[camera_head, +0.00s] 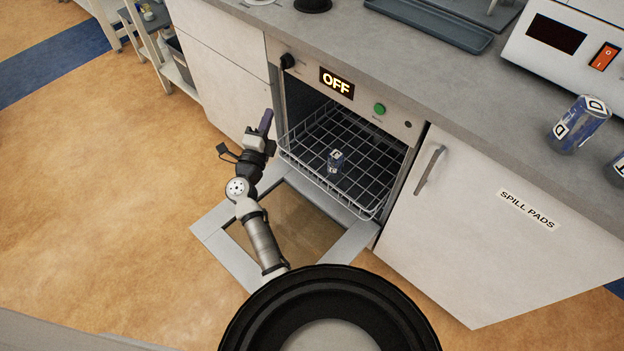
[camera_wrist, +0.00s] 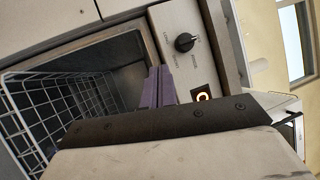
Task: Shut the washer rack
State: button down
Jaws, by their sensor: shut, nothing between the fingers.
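The washer rack (camera_head: 345,180) is a wire basket, pulled part way out of the washer over its lowered door. A small jar with a dark blue band and a letter label (camera_head: 335,162) stands in the rack. The washer door (camera_head: 215,240) hangs open, a grey frame around a glass pane. My gripper (camera_head: 266,121) is at the rack's left front corner, in front of the washer's left edge, its purple fingers shut and empty. In the wrist view the fingers (camera_wrist: 158,88) point toward the washer front, with the rack (camera_wrist: 60,115) to their left.
The washer panel has a black knob (camera_head: 287,61), an OFF display (camera_head: 337,83) and a green button (camera_head: 379,109). A cupboard marked SPILL PADS (camera_head: 510,230) stands to the right. A blue-banded jar (camera_head: 578,125) stands on the counter. The floor at left is clear.

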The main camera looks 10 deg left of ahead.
jog(key=s+d+f+m+g+h, duration=0.35)
jog(key=s+f, duration=0.25)
jog(key=f, duration=0.6)
jog(key=s+d+f+m+g+h, duration=0.2)
jog(key=s+f+g, duration=0.3)
jog(key=f, duration=0.7)
jog(key=b, duration=0.7)
send_near(331, 164)
jog(key=f, duration=0.3)
jog(key=shift+s+a+f+h, duration=0.25)
jog(key=shift+s+a+f, duration=0.1)
jog(key=shift+a, duration=0.05)
jog(key=shift+w+d+r+b, duration=0.15)
jog(key=shift+w+d+b, duration=0.1)
jog(key=shift+w+b, duration=0.15)
jog(key=shift+w+d, duration=0.15)
jog(key=shift+w, duration=0.1)
jog(key=w+d, duration=0.1)
jog(key=w, duration=0.1)
jog(key=w+d, duration=0.2)
jog(key=w, duration=0.1)
jog(key=w+d+p, duration=0.1)
jog(key=w+d, duration=0.1)
jog(key=w, duration=0.1)
jog(key=shift+d, duration=0.2)
jog(key=shift+w+r, duration=0.1)
jog(key=shift+d, duration=0.1)
